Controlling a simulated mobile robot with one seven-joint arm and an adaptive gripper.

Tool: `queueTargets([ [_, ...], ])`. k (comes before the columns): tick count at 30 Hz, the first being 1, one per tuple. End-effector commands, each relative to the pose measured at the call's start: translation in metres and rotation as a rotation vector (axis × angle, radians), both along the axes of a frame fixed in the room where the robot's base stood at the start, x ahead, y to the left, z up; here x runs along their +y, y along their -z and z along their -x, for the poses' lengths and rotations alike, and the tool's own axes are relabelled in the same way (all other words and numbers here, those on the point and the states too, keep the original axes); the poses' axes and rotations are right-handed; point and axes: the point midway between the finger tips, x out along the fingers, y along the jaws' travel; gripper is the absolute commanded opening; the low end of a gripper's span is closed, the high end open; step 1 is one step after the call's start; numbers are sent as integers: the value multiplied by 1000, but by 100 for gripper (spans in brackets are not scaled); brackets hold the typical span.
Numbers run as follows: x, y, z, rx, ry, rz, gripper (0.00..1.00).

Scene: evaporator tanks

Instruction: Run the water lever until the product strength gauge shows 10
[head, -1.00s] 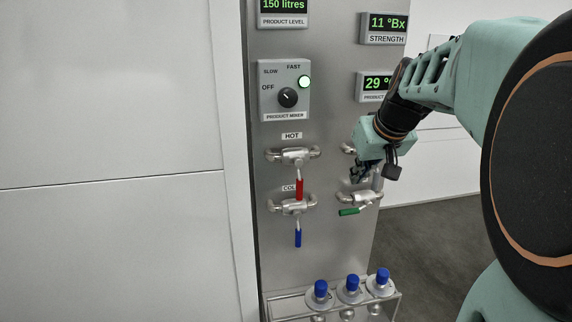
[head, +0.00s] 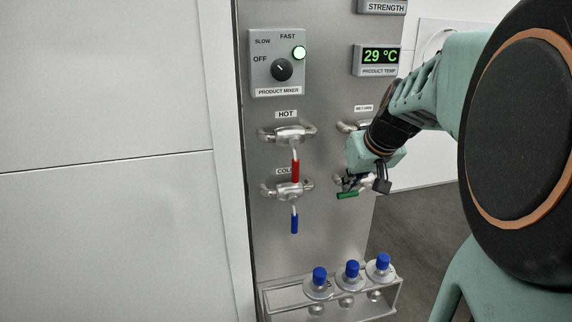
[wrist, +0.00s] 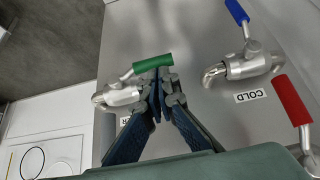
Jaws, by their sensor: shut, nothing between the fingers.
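The green-handled lever (head: 347,194) is on the lower right valve of the steel panel. Its handle lies nearly level, pointing left. In the wrist view the green handle (wrist: 153,63) runs across right at my fingertips; the valve's label is mostly hidden, with only its end showing. My gripper (wrist: 161,76) is shut and empty, its tips at the handle's edge; I cannot tell whether they touch. In the head view my gripper (head: 356,182) is just above the handle. The strength gauge (head: 382,7) shows only its label at the top edge; its reading is out of view.
The red hot lever (head: 295,171) and blue cold lever (head: 294,223) hang down on the left. A mixer switch (head: 281,70) and a 29 °C product temperature gauge (head: 381,56) are above. Another valve is partly behind my arm.

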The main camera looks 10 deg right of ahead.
Motion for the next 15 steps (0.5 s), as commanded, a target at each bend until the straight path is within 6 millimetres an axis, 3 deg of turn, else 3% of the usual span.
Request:
queueTargets([
  [15,3,15,2,1,-1,-1,0],
])
